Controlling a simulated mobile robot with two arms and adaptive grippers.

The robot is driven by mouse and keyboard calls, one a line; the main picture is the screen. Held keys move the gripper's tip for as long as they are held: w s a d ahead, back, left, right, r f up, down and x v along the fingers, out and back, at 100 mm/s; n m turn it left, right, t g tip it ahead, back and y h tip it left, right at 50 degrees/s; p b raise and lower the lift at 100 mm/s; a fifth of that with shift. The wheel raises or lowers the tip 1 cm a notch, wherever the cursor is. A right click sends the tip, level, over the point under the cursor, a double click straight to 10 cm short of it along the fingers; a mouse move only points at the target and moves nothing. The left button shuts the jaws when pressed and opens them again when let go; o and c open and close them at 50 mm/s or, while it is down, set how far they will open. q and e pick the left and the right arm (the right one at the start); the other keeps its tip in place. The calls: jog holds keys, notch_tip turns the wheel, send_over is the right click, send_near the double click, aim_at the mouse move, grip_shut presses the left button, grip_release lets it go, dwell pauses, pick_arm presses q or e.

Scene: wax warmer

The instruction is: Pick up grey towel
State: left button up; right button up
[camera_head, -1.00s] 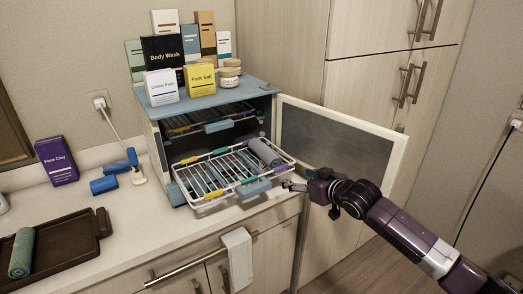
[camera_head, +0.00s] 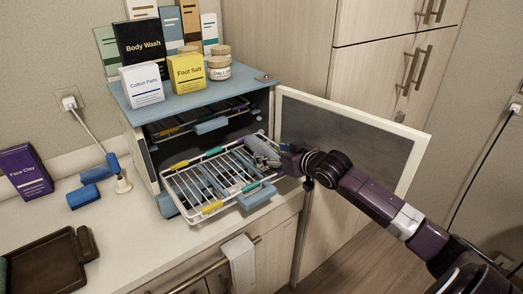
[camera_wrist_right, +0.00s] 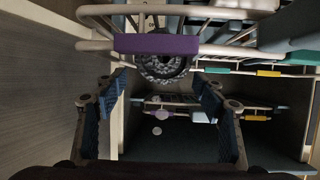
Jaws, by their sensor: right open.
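The grey towel (camera_head: 260,147) is a roll lying at the right end of the pulled-out wire rack (camera_head: 198,212) of the warmer. In the right wrist view its coiled end (camera_wrist_right: 163,68) shows behind the rack's rail with the purple sleeve (camera_wrist_right: 157,44). My right gripper (camera_head: 274,159) is at the rack's right edge, close to the towel, and partly covers it in the head view. Its two fingers (camera_wrist_right: 163,92) are spread apart in the right wrist view, with the towel end between and beyond them. Nothing is held. My left gripper is not in view.
The warmer's open door (camera_head: 350,140) stands just behind my right arm. Boxes such as Body Wash (camera_head: 142,46) and jars stand on the warmer (camera_head: 190,90). A brown tray (camera_head: 48,262) is at the left of the counter. A white cloth (camera_head: 239,262) hangs on the front bar.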

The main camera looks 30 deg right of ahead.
jog(key=shift+w, duration=0.45)
jog(key=p+x, duration=0.2)
jog(key=x, duration=0.3)
jog(key=shift+s+a+f, duration=0.1)
jog(key=shift+a+f, duration=0.05)
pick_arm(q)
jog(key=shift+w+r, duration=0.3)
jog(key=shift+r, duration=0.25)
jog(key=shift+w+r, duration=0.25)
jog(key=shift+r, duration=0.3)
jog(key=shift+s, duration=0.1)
pick_arm(e)
jog(key=shift+c, duration=0.7)
jog(key=c, duration=0.5)
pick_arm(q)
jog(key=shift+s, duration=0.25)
pick_arm(e)
jog(key=c, duration=0.7)
